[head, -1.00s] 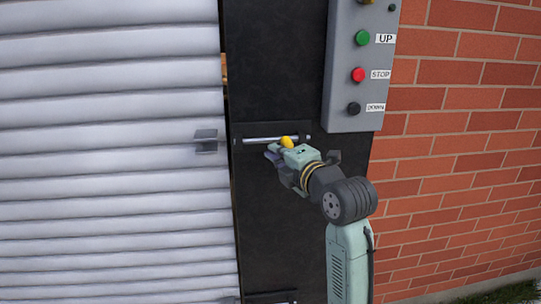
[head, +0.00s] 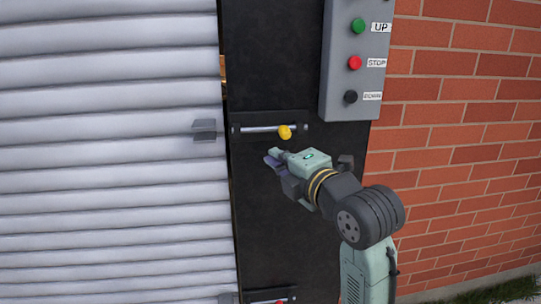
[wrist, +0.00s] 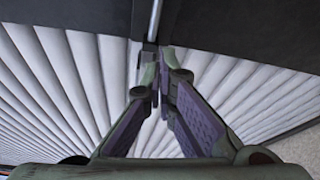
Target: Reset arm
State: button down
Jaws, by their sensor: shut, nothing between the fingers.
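My gripper (head: 272,158) is shut and empty in the head view, in front of the black door panel (head: 262,215). It is just below a sliding bolt (head: 258,129) with a yellow knob (head: 285,132), and apart from it. In the wrist view my gripper (wrist: 158,52) shows its fingertips close together with nothing between them. The bolt's rod shows beyond the fingertips at the top of the wrist view. My arm bends down to the lower right of the head view.
A white ribbed shutter (head: 110,150) with a grey catch (head: 204,130) fills the left. A grey control box (head: 355,60) with UP, STOP and a lower button hangs above right. A brick wall (head: 455,150) is at the right. Another bolt (head: 268,297) is partly visible at the bottom.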

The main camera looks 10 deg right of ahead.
jog(key=shift+s, duration=0.25)
